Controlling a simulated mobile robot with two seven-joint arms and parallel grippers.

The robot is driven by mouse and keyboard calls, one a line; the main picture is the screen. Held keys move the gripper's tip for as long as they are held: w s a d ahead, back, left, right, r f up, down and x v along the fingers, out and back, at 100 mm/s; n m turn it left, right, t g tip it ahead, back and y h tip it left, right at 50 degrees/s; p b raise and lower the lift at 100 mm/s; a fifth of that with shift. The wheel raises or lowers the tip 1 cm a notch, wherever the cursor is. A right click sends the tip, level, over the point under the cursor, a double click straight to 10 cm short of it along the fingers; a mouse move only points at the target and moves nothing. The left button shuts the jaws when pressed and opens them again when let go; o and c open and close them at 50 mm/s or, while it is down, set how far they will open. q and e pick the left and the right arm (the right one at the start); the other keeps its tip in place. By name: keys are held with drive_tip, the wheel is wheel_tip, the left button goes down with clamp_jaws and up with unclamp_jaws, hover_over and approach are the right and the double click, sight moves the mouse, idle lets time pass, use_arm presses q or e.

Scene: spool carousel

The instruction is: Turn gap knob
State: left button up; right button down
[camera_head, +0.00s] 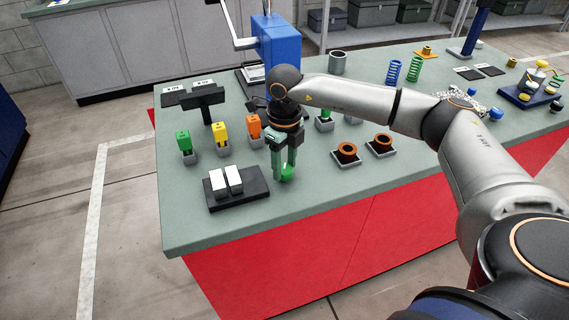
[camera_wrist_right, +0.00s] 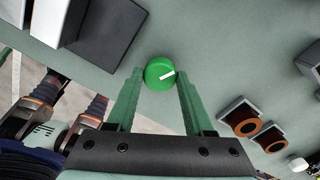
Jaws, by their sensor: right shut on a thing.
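The gap knob is a round green knob (camera_head: 287,173) low at the bench top, just right of the black block with two white pieces. My right gripper (camera_head: 284,163) reaches down over it, with a finger at each side. In the right wrist view the knob (camera_wrist_right: 158,69) sits between the green fingertips (camera_wrist_right: 160,82), and the jaws are shut on it. A white pointer line on its top points right and slightly up in that view. My left gripper is not in view.
The black block (camera_head: 256,192) with two white pieces stands close left of the knob. Green (camera_head: 184,141), yellow (camera_head: 221,131) and orange (camera_head: 254,124) pieces in grey holders stand behind. Two copper rings (camera_head: 347,149) in trays are to the right. The bench front is clear.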

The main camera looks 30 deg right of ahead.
sight(285, 169)
drive_tip(key=shift+m, duration=1.6)
drive_tip(key=shift+r, duration=0.1)
drive_tip(key=shift+c, duration=1.5)
unclamp_jaws()
wheel_tip(285, 169, up, 12)
drive_tip(key=shift+r+b, duration=0.2)
drive_tip(key=shift+b, duration=0.25)
